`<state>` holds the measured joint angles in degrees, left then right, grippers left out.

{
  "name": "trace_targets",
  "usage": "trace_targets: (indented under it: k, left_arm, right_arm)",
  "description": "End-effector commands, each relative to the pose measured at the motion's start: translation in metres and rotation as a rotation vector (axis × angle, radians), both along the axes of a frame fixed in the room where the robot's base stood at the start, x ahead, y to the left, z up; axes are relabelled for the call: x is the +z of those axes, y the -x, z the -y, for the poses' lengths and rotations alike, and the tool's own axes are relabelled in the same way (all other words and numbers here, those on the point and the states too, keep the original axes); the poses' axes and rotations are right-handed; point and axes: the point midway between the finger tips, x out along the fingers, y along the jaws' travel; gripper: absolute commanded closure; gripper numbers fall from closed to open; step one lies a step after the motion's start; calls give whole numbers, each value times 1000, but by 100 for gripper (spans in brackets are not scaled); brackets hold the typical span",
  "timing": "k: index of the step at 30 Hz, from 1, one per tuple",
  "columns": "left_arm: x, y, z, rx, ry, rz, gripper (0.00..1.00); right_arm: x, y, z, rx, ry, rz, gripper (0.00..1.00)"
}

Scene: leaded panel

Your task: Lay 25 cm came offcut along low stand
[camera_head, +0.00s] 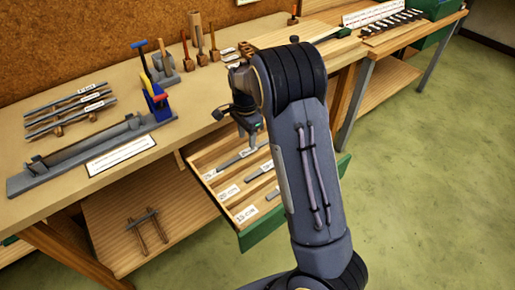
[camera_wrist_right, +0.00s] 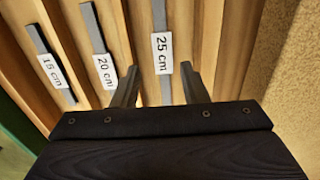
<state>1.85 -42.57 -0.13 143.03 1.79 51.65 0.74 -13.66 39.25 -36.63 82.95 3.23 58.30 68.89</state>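The 25 cm came offcut is a thin grey strip (camera_wrist_right: 160,17) in the right wrist view, lying in its slot beneath a "25 cm" label. In the head view it lies in the pulled-out drawer (camera_head: 196,157), a grey strip (camera_head: 230,163) partly hidden by my gripper. My right gripper (camera_wrist_right: 157,82) is open, its fingers apart on either side of the strip's line; contact cannot be told. In the head view it points down over the drawer (camera_head: 252,146).
Shorter strips labelled 20 cm (camera_wrist_right: 93,28) and 15 cm (camera_wrist_right: 37,38) lie in neighbouring slots. On the bench are a long grey fixture (camera_head: 60,173), a rack of labelled strips (camera_head: 70,108) and upright tools (camera_head: 164,62). The lower shelf (camera_head: 187,210) has free room.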

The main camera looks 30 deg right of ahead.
Motion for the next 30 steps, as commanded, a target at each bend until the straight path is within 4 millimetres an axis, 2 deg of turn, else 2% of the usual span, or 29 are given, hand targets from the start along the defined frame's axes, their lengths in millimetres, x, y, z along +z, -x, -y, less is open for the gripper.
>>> trace_targets:
  k: [12, 21, 30]
  left_arm:
    - [-2, 0, 0, 0, 0, 0, 64]
    - [-2, 0, 0, 0, 0, 0, 64]
    - [-2, 0, 0, 0, 0, 0, 64]
  right_arm:
    - [-56, -2, 1, 1, -1, -2, 60]
    - [-60, -3, 0, 2, -1, 0, 61]
    - [-59, -3, 0, 2, -1, 0, 100]
